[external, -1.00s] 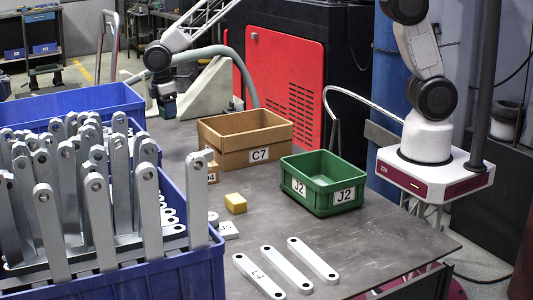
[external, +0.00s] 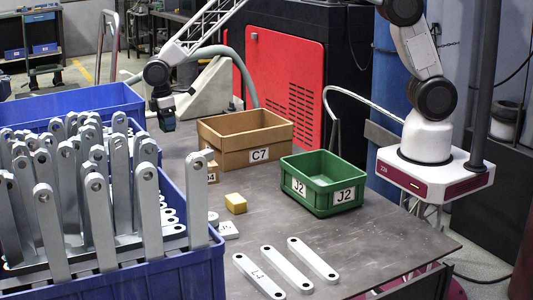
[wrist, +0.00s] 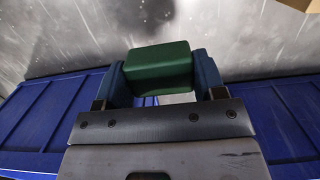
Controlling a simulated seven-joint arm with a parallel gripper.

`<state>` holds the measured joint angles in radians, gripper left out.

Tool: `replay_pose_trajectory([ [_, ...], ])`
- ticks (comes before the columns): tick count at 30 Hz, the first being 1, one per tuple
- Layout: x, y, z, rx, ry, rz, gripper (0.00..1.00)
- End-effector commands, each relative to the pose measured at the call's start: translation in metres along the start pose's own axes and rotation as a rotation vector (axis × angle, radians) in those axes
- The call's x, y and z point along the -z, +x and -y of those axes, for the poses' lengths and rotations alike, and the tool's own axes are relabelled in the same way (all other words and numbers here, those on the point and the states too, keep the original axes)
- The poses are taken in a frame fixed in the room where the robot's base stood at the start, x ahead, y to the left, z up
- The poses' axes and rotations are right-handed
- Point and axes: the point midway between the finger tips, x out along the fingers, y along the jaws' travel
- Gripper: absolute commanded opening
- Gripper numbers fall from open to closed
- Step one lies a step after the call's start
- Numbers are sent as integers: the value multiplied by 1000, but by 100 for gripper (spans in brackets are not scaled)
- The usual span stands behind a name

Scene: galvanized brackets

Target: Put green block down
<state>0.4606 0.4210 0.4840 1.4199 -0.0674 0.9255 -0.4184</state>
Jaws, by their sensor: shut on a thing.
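The green block (wrist: 158,67) is between the two blue fingertips of my gripper (wrist: 163,76) in the wrist view. My gripper is shut on it, one finger at each end. In the external view my gripper (external: 166,122) hangs at the back left, just beyond the blue bins, pointing down. The block there is small and dark, hard to tell from the fingers. The wrist view shows grey metal table surface beyond the block. I cannot tell the exact height of the block above the table.
Blue bins (external: 205,262) with upright galvanized brackets fill the left. A brown C7 box (external: 258,155) and a green J2 bin (external: 322,183) stand on the table (external: 350,250). A yellow block (external: 235,203) and several pale bars (external: 312,258) lie nearer.

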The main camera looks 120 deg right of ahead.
Motion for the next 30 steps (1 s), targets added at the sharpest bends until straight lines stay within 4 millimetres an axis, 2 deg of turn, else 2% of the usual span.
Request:
replay_pose_trajectory([
  [9, 4, 38, 0, 1, 0, 2, 36],
  [15, 7, 57, 0, 0, 0, 1, 36],
  [26, 7, 60, 0, 0, 0, 0, 36],
  [30, 8, 66, 0, 1, 0, 1, 36],
])
